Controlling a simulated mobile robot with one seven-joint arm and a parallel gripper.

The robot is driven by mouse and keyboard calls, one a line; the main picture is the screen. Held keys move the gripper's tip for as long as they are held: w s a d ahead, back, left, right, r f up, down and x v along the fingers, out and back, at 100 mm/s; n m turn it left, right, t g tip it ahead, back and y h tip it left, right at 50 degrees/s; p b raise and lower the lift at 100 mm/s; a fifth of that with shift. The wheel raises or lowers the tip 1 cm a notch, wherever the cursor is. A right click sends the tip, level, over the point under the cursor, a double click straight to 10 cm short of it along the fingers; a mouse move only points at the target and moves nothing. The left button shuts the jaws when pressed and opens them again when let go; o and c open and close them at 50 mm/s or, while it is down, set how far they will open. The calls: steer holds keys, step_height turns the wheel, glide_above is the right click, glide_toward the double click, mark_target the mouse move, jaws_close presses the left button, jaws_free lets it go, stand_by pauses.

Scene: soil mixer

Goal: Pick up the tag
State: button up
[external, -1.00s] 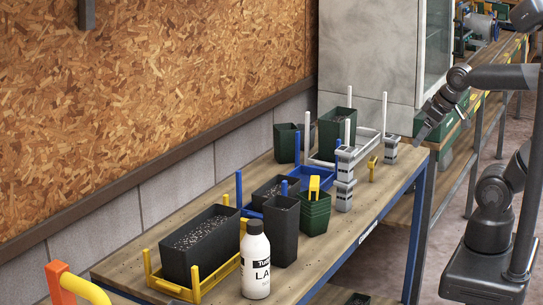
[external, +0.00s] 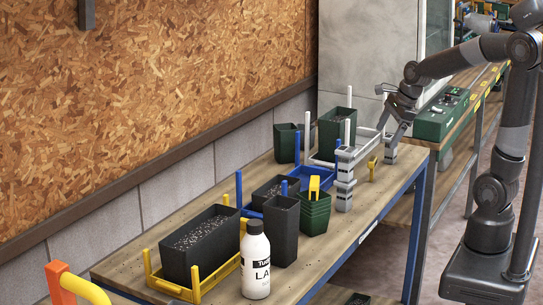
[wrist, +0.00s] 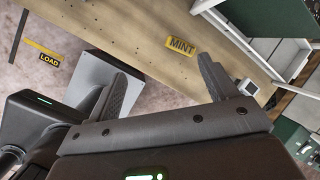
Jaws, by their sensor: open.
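A small yellow tag reading MINT (wrist: 181,46) is on the wooden bench top (wrist: 130,28), beyond the fingertips in the wrist view. In the external view a small yellow tag (external: 373,166) stands near the bench's right end, likely the same one. My gripper (external: 390,134) is above that end of the bench, a little behind and to the right of the tag. In the wrist view my gripper (wrist: 165,76) has its fingers wide apart with nothing between them. The tag is apart from both fingers.
Grey stacked blocks (external: 345,180) stand just left of the tag, and a small grey block (external: 391,148) is right of it. A pale grey tray (external: 322,162) and a dark green pot (external: 333,135) are behind. A yellow piece (external: 314,185) sits on stacked green pots (external: 315,213).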

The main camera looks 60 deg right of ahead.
mark_target(373, 159)
steer(key=w+d+f+m, duration=0.1)
steer(key=f+m, duration=0.1)
steer(key=w+d+f+m, duration=0.1)
steer(key=w+f+m, duration=0.1)
steer(key=f+m, duration=0.1)
steer(key=w+d+f+m, duration=0.2)
steer(key=f, duration=0.1)
steer(key=shift+f+m, duration=0.15)
steer(key=shift+m, duration=0.25)
steer(key=shift+a+x, duration=0.2)
steer(key=shift+x, duration=2.4)
steer(key=shift+s, duration=0.15)
steer(key=c, duration=1)
steer(key=shift+c, duration=0.2)
